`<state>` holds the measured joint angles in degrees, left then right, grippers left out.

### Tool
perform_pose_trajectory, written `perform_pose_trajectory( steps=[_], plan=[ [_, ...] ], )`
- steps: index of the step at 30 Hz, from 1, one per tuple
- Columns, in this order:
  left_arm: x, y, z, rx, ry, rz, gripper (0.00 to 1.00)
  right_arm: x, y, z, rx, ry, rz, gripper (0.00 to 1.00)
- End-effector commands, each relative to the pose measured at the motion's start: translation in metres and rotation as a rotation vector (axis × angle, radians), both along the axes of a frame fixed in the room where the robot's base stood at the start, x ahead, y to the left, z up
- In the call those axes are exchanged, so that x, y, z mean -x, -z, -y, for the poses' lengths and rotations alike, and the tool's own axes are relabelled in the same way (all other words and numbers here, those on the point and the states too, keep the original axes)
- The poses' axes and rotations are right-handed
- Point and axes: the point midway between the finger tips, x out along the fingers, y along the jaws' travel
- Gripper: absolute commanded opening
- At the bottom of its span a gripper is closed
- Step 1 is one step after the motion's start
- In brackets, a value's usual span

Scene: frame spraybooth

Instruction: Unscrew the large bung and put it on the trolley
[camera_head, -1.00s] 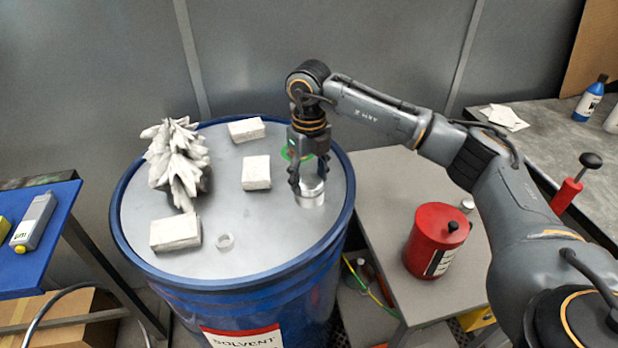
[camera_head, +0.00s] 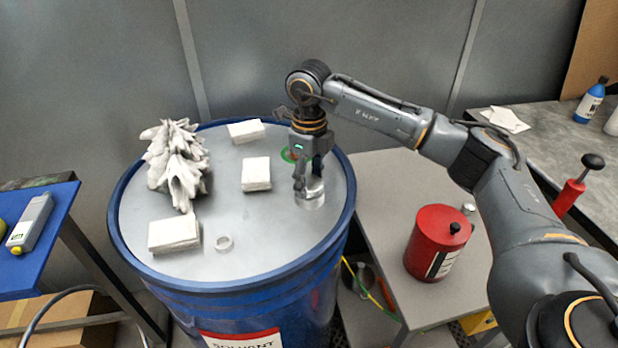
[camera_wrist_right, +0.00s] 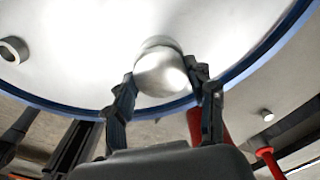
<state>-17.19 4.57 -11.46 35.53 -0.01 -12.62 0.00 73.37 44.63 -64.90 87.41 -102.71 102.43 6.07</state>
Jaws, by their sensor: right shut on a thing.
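The large bung (camera_head: 311,196) is a silvery metal cap on the right part of the grey lid of the blue solvent drum (camera_head: 240,283). My right gripper (camera_head: 307,181) points down and is shut on the bung. In the right wrist view, its two fingers (camera_wrist_right: 163,90) grip the sides of the round, shiny bung (camera_wrist_right: 162,72). Whether the bung still sits in its thread cannot be told. The grey trolley (camera_head: 385,190) stands to the right of the drum. My left gripper is not in view.
A red can (camera_head: 437,242) stands on the trolley, with a small metal cap (camera_head: 468,209) beside it. White blocks (camera_head: 174,235), a small ring (camera_head: 224,243) and a crumpled white heap (camera_head: 176,163) lie on the drum. The trolley's back left part is clear.

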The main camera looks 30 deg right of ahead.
Motion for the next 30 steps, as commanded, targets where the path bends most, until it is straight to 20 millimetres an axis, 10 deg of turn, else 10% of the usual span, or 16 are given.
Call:
perform_pose_trajectory(
  steps=[9, 21, 22, 23, 30],
  plan=[
    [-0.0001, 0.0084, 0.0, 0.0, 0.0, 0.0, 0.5, 0.0013, 0.0021, 0.0001, 0.0, -0.341, -0.006, 0.3],
    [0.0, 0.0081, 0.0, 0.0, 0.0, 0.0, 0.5, 0.0014, 0.0015, 0.0, 0.0, -0.378, -0.006, 0.3],
    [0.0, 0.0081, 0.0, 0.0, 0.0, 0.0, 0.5, 0.0014, 0.0016, 0.0, 0.0, -0.378, -0.006, 0.61],
    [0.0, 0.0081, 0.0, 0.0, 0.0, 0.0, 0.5, 0.0014, 0.0015, 0.0, 0.0, -0.378, -0.006, 0.66],
    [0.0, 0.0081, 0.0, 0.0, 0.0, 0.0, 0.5, 0.0006, 0.0006, -0.0001, 0.0, -0.376, -0.003, 0.66]
  ],
)
